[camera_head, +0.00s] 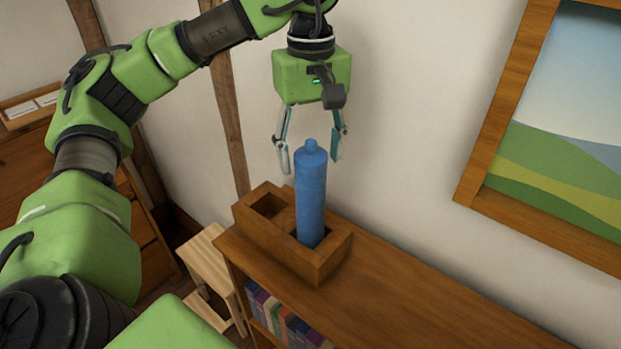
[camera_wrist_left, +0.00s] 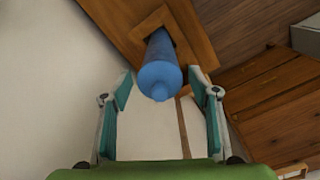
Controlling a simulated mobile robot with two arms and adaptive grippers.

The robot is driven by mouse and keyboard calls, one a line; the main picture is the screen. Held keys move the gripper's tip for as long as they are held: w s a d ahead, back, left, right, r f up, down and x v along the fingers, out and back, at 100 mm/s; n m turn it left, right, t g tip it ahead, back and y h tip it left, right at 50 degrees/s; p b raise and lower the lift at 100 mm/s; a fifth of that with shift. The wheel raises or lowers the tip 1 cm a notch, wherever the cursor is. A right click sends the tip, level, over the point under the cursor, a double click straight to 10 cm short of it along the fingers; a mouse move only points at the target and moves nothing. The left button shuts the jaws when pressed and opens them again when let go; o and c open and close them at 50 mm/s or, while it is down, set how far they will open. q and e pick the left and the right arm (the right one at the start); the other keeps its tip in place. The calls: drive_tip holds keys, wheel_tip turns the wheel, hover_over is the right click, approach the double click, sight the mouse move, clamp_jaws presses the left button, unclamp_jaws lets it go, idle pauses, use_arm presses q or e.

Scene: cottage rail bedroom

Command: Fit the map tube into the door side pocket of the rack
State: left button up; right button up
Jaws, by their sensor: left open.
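The map tube (camera_head: 311,198) is a blue cylinder with a narrow knob on top. It stands upright in the right-hand pocket of a wooden rack (camera_head: 285,255), with most of its length showing above the rim. The rack's left-hand pocket (camera_head: 268,205) is empty. My left gripper (camera_head: 310,158) is open and points down over the tube. Its fingers are on either side of the tube's top, apart from it. In the left wrist view the tube (camera_wrist_left: 160,75) shows end-on between the open fingertips, with the rack (camera_wrist_left: 150,22) around its base. My right gripper is not in view.
The rack sits at the left end of a wooden bookcase (camera_head: 420,300) with books (camera_head: 280,315) below. Its top to the right is bare. A wall and framed picture (camera_head: 560,140) are behind. A small pale wooden stool (camera_head: 208,262) stands at left.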

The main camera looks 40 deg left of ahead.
use_arm(q)
wheel_tip(320, 180, up, 5)
drive_tip(key=shift+p, duration=0.4)
drive_tip(key=shift+r, duration=0.1)
